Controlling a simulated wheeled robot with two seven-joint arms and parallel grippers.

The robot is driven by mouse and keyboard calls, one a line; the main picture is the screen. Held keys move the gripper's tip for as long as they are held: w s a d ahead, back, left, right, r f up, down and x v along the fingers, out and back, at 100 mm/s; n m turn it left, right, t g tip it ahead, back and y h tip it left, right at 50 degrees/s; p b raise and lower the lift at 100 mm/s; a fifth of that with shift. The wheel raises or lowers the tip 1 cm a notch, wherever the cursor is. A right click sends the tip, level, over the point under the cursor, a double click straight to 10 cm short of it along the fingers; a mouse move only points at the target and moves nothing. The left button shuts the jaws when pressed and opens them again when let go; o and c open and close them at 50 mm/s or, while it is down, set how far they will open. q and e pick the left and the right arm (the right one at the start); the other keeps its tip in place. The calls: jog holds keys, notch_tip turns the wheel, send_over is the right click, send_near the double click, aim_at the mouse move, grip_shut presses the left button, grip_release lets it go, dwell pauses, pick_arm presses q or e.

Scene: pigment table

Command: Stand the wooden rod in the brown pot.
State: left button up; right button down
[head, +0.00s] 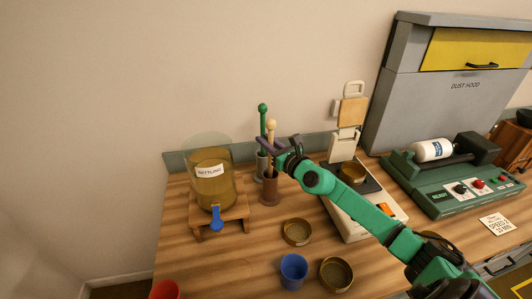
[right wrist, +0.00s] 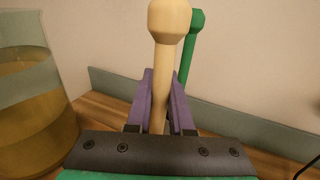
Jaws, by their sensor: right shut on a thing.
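The wooden rod (head: 271,128) is pale with a round knob on top, and it is upright. My right gripper (head: 270,146) is shut on its shaft below the knob. The right wrist view shows the rod (right wrist: 162,65) between the purple fingers of the gripper (right wrist: 160,103). The brown pot (head: 269,191) stands on the table directly below the gripper. The rod's lower part lines up with the pot's mouth; I cannot tell how deep its end sits. My left gripper is not in view.
A green rod (head: 263,121) stands in a grey pot (head: 260,166) just behind. A settling jar (head: 213,178) on a wooden stand is to the left. A scale (head: 357,208) is to the right. Brass dishes (head: 297,231) and a blue cup (head: 293,270) are in front.

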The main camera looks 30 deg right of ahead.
jog(key=shift+f, duration=0.35)
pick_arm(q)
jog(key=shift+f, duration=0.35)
pick_arm(e)
jog(key=c, duration=0.8)
grip_release()
jog(key=shift+r, duration=0.1)
pick_arm(q)
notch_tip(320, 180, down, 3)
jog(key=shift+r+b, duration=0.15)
jog(key=shift+b, duration=1.05)
pick_arm(e)
jog(key=s+d, duration=0.1)
jog(key=s, duration=1.1)
jog(key=shift+d+r, duration=0.2)
jog(key=shift+d, duration=0.1)
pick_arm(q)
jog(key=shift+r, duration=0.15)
pick_arm(e)
jog(key=shift+r, duration=0.1)
